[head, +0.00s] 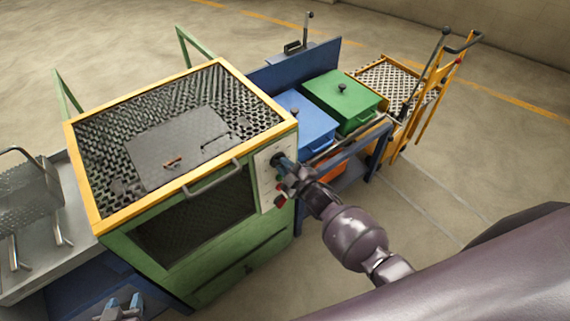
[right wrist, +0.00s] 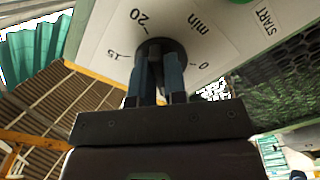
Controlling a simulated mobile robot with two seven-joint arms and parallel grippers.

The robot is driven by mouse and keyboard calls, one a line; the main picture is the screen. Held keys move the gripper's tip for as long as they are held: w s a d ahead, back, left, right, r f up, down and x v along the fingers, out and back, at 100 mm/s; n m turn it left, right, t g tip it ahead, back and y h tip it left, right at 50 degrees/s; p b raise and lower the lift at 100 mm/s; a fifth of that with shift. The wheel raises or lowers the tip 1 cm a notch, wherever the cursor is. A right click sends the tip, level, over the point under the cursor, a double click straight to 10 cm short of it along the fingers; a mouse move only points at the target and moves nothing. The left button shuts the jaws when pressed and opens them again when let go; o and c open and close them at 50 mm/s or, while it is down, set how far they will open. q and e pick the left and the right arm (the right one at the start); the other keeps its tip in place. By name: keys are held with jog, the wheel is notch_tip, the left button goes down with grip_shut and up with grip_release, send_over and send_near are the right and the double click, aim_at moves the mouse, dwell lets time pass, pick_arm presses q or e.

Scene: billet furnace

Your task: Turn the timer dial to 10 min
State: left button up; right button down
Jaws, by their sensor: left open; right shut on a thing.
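The timer dial (right wrist: 155,47) is a dark round knob on the white control panel (right wrist: 100,35) of the green furnace. The marks 15, 20, 0 and "min" show around it. My right gripper (right wrist: 162,72) is shut on the dial, its blue-grey fingers on either side of the knob. They hide much of it, including the 10 mark, and I cannot make out where it points. In the head view my right gripper (head: 281,162) is at the panel (head: 265,180) on the furnace's right front. My left gripper (head: 123,307) is open and empty, low in front of the furnace.
The furnace (head: 170,262) has a yellow-edged mesh top and a door handle (head: 212,178). A red button (head: 281,200) sits low on the panel. Blue (head: 311,130) and green (head: 345,100) lidded boxes stand behind, with a yellow cart (head: 432,90). A metal bench (head: 50,250) is at left.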

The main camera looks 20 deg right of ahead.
jog(key=shift+a+f+m+p, duration=0.1)
jog(key=shift+m+p, duration=0.1)
jog(key=shift+m, duration=2.2)
jog(key=shift+a+m+p, duration=0.1)
jog(key=shift+m+p, duration=0.1)
jog(key=shift+m, duration=2.2)
jog(key=c, duration=1.2)
grip_release()
jog(key=shift+o, duration=0.2)
jog(key=shift+s, duration=0.15)
jog(key=v, duration=1)
jog(key=shift+s+d, duration=0.2)
jog(key=shift+s, duration=0.1)
